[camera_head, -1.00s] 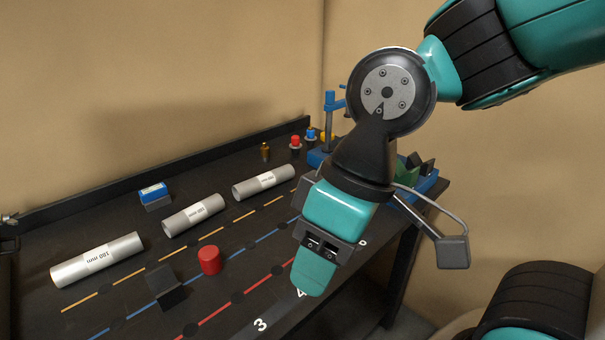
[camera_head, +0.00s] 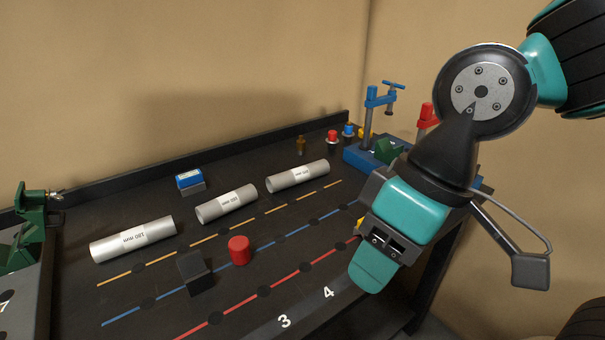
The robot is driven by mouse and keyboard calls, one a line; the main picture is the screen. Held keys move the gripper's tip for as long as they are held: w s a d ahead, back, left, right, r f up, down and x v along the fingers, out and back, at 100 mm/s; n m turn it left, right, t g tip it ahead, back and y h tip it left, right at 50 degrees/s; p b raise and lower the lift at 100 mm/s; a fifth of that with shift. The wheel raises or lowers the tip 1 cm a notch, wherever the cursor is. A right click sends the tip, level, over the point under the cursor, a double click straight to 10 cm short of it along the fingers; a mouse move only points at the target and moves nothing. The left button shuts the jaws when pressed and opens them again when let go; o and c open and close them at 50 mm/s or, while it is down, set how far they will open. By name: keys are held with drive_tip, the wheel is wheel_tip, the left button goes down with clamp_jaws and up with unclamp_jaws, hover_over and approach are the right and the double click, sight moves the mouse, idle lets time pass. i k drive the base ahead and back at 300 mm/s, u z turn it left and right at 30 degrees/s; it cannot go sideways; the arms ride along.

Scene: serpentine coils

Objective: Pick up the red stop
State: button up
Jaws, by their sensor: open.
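A black block (camera_head: 196,273) stands just left of the red stop. Grey tubes (camera_head: 133,240) and a blue-topped block (camera_head: 190,181) lie behind. Small coloured pieces (camera_head: 332,140) and a blue clamp stand (camera_head: 372,110) are at the back right. A green fixture (camera_head: 32,225) is at far left.

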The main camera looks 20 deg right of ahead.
sight(239, 247)
drive_tip(key=u, duration=1.4)
drive_tip(key=i, duration=0.15)
drive_tip(key=z, duration=0.5)
drive_tip(key=k, duration=0.6)
drive_tip(key=z, duration=0.5)
drive_tip(key=i, duration=1.05)
drive_tip(key=z, duration=0.25)
